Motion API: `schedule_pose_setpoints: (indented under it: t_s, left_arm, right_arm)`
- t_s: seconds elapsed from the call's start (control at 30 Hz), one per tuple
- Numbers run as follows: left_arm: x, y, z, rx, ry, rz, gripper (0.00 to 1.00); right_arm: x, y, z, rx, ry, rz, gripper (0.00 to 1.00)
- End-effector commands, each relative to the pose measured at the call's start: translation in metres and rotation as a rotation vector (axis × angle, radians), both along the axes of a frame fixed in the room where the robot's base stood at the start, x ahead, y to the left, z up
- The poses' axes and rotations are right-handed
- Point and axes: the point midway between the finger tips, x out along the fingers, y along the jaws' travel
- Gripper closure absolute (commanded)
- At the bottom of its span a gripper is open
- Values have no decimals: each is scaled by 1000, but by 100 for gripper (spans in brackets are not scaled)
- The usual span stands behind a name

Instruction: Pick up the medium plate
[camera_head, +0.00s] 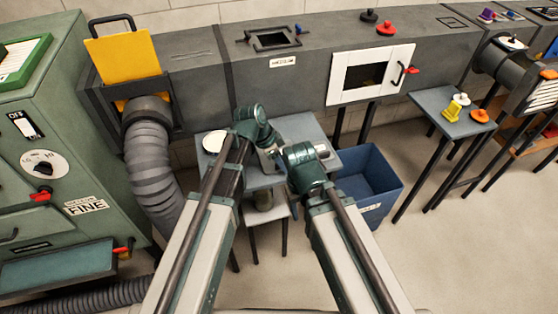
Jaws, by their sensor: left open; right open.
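I cannot tell for sure which thing is the medium plate. A round white disc (213,141) lies at the left edge of the small grey table (262,181) below the duct. A small silvery item (322,151) sits at that table's right side, partly hidden by my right arm. My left gripper (270,152) is over the table, to the right of the white disc, open and apart from it. My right gripper (292,158) is close beside it over the table, open. My wrists hide much of both jaws and the tabletop between them.
The grey duct (285,90) runs behind the table, with a white-framed window (370,75) and a yellow plate (124,58) upright in a slot at left. A blue bin (368,185) stands right of the table. A side table (450,113) holds yellow and orange knobbed pieces.

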Motion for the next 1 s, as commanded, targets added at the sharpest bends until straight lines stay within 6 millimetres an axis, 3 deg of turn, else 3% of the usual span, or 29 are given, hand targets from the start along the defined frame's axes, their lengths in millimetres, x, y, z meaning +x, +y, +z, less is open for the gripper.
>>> schedule_pose_setpoints:
  t_s: [0.1,0.37,1.0]
  left_arm:
    - [0,0,1,0,0,0,55]
    - [0,0,1,0,0,0,100]
    - [0,0,1,0,0,0,100]
  right_arm:
    - [0,0,1,0,0,0,50]
    - [0,0,1,0,0,0,50]
    - [0,0,1,0,0,0,50]
